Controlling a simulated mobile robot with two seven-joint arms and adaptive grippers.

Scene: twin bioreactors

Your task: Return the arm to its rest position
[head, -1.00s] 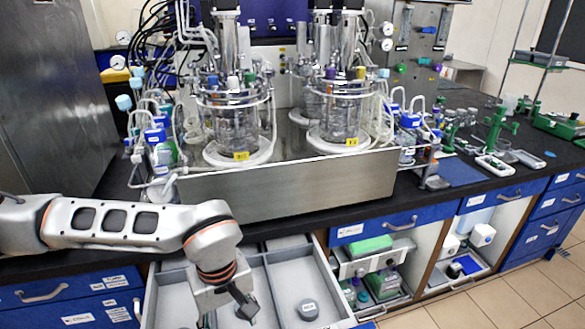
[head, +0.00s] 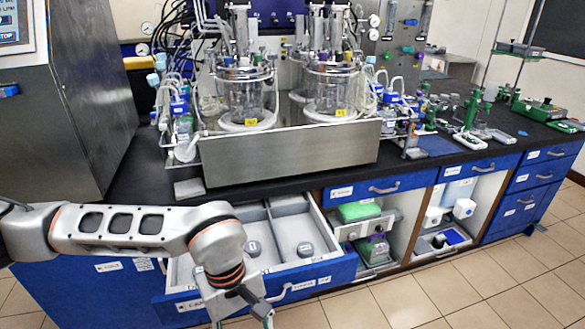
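My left arm (head: 130,228) comes in from the left, in front of the counter, and bends down at its wrist. My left gripper (head: 240,314) is at the bottom edge, in front of the open drawer (head: 335,272) and overlapping its front in the picture. Its fingers are partly cut off by the frame, so I cannot tell whether it is open or shut. Nothing is seen held in it. My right gripper is not in view.
The drawer holds two round grey-lidded pieces (head: 305,249) in its compartments. Two glass bioreactors (head: 245,92) (head: 331,88) stand on the steel-fronted unit (head: 290,155). Cupboards to the right (head: 445,215) stand open. Tiled floor (head: 450,290) is free at lower right.

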